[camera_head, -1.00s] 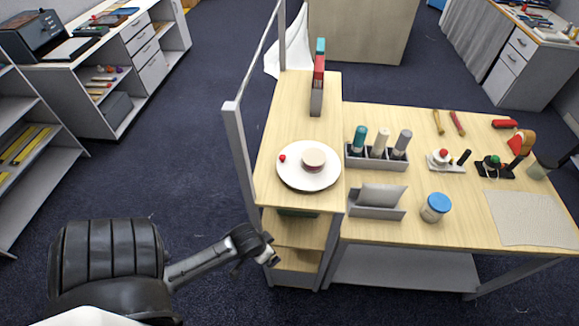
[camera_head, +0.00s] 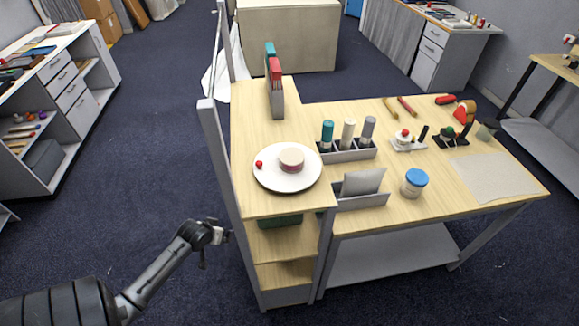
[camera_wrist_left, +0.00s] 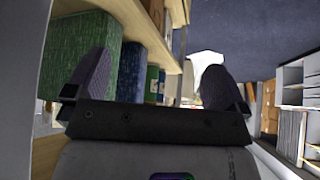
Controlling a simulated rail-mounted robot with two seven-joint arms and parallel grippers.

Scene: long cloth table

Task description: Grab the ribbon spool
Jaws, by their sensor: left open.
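What looks like the ribbon spool (camera_head: 291,159), a short round thing with a pale tan top and a pinkish side, sits on a white round plate (camera_head: 273,181) on the left part of the wooden table. A small red ball (camera_head: 259,164) lies on the plate to its left. My left gripper (camera_head: 226,237) is off the table's left side, lower than the top and apart from the spool. In the left wrist view its two fingers (camera_wrist_left: 153,85) are spread, with nothing between them. The spool cannot be made out there. My right gripper is not in view.
A grey upright post (camera_head: 220,155) stands at the table's left edge, near my left arm. Shelves under the top hold a green box (camera_head: 280,220). A rack of bottles (camera_head: 347,153), a grey holder (camera_head: 362,190) and a blue-lidded jar (camera_head: 414,183) stand right of the plate.

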